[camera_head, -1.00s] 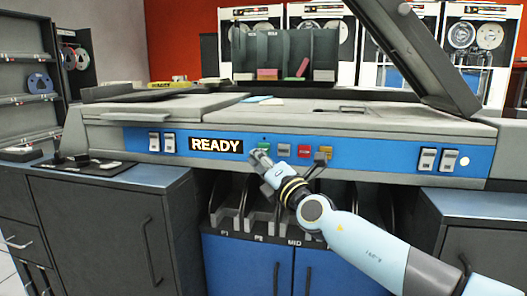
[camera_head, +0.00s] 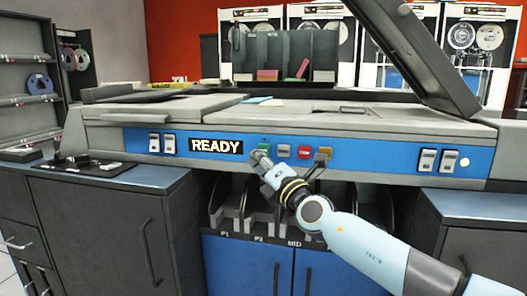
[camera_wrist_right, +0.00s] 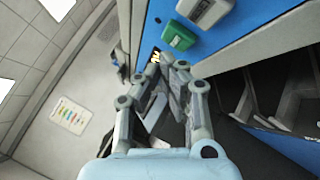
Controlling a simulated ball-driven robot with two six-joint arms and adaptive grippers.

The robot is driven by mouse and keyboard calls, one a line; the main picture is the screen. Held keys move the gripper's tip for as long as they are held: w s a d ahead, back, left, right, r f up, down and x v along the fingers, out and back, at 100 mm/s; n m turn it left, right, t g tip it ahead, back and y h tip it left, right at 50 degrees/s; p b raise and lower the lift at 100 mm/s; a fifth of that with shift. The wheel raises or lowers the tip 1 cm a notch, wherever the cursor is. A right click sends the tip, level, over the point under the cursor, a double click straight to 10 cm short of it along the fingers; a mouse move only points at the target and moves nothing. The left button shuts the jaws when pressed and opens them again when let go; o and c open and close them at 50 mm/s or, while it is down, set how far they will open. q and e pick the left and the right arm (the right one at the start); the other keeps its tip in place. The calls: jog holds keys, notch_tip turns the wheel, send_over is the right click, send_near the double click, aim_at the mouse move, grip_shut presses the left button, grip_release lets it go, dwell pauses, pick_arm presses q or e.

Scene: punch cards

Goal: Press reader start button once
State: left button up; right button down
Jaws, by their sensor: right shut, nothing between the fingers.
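The reader's blue front panel (camera_head: 350,154) carries a lit READY sign (camera_head: 216,146) and a row of small buttons. The green button (camera_head: 264,147) sits just right of the sign, its lower part covered by my right gripper (camera_head: 258,156). A white button (camera_head: 284,150) and a red one (camera_head: 304,152) follow to the right. In the right wrist view the green button (camera_wrist_right: 179,37) shows clear of the fingers, near the panel's edge. My right gripper (camera_wrist_right: 170,62) is shut and empty, its tips close to the panel; contact cannot be told. My left gripper is out of view.
White switches (camera_head: 428,160) sit at the panel's right, others (camera_head: 161,142) at its left. A raised dark lid (camera_head: 415,55) stands over the reader's right side. Open slots lie below the panel. A card rack (camera_head: 285,55) stands behind.

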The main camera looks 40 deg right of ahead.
jog(key=shift+w+d, duration=0.1)
jog(key=shift+w+d, duration=0.2)
jog(key=shift+d, duration=0.05)
